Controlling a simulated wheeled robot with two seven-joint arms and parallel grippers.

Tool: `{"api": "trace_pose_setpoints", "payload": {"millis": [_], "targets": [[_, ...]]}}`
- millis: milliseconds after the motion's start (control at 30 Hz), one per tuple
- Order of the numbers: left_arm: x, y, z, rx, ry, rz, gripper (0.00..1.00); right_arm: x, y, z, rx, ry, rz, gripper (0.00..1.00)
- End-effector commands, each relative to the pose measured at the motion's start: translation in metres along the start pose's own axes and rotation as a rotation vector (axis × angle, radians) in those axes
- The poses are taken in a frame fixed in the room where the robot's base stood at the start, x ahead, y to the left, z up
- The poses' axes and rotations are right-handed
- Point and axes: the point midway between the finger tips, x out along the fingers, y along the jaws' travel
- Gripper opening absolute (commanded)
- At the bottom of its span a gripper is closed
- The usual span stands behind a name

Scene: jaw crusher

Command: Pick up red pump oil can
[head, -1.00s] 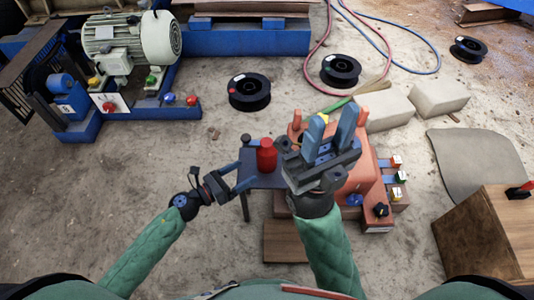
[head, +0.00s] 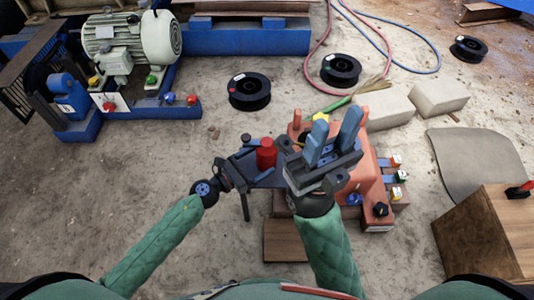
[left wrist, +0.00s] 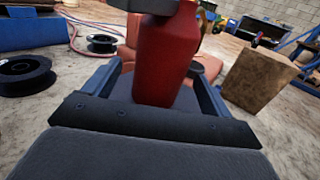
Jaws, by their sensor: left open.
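The red pump oil can (head: 266,154) stands upright on a small dark stand (head: 270,179) beside the orange machine. My left gripper (head: 257,161) is open with its fingers reaching towards the can. In the left wrist view the can (left wrist: 166,55) stands between the two blue fingers, close in front of the palm; its top is cut off by the frame. Contact with either finger cannot be made out. My right gripper (head: 334,136) is raised over the orange machine, fingers apart and empty.
The orange machine (head: 376,180) with coloured switches (head: 397,177) is right of the stand. A wooden box (head: 485,240) is at the right. Black spools (head: 249,91) lie on the floor behind. A blue-based motor (head: 130,45) is at the back left. Floor at the left front is clear.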

Motion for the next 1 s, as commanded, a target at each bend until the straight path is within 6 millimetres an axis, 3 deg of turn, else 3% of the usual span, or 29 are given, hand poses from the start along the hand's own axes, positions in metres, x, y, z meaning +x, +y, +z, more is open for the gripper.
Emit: {"api": "trace_pose_setpoints", "payload": {"millis": [500, 767, 833, 1000], "targets": [[0.051, 0.000, -0.001, 0.000, 0.000, 0.000, 0.84, 0.001, 0.000, 0.000, 0.000, -0.001, 0.000, 0.36], [0.053, -0.001, -0.001, -0.001, 0.001, 0.000, 0.84, 0.001, 0.000, 0.000, 0.001, 0.001, 0.001, 0.36], [0.053, -0.001, -0.001, -0.001, 0.001, 0.000, 0.76, 0.001, 0.000, 0.000, 0.001, 0.001, 0.001, 0.36], [0.053, -0.001, -0.001, -0.001, 0.001, 0.000, 0.43, 0.001, 0.000, 0.000, 0.001, 0.001, 0.002, 0.36]]}}
